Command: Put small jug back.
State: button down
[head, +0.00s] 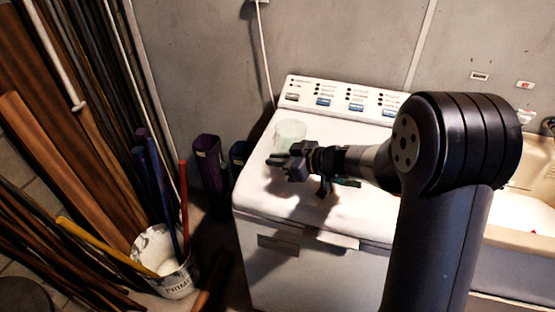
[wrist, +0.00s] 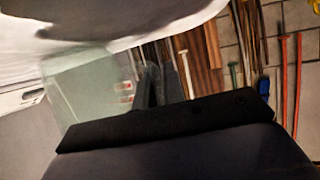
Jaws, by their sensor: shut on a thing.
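The small jug (head: 290,131) is a pale green, see-through vessel over the back left part of the white washer top (head: 345,200). My gripper (head: 280,161) is at its near side, shut on it. In the wrist view the jug (wrist: 82,85) fills the left of the picture, beside the dark fingers (wrist: 158,88). The fingers and arm hide part of it. I cannot tell whether its base touches the washer.
The washer's control panel (head: 340,97) stands behind. A sink (head: 525,220) is at the right. A white bucket (head: 165,262) with poles and dark purple containers (head: 210,170) stand left of the washer. Boards lean at far left. The washer's front top is clear.

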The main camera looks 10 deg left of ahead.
jog(key=c, duration=2)
grip_release()
jog(key=shift+f, duration=0.15)
jog(key=o, duration=0.5)
jog(key=shift+d+r, duration=0.1)
jog(key=shift+r, duration=0.15)
jog(key=v, duration=1.1)
jog(key=shift+s+d, duration=0.15)
jog(key=shift+d, duration=0.2)
jog(key=shift+o, duration=0.6)
jog(key=shift+r, duration=0.1)
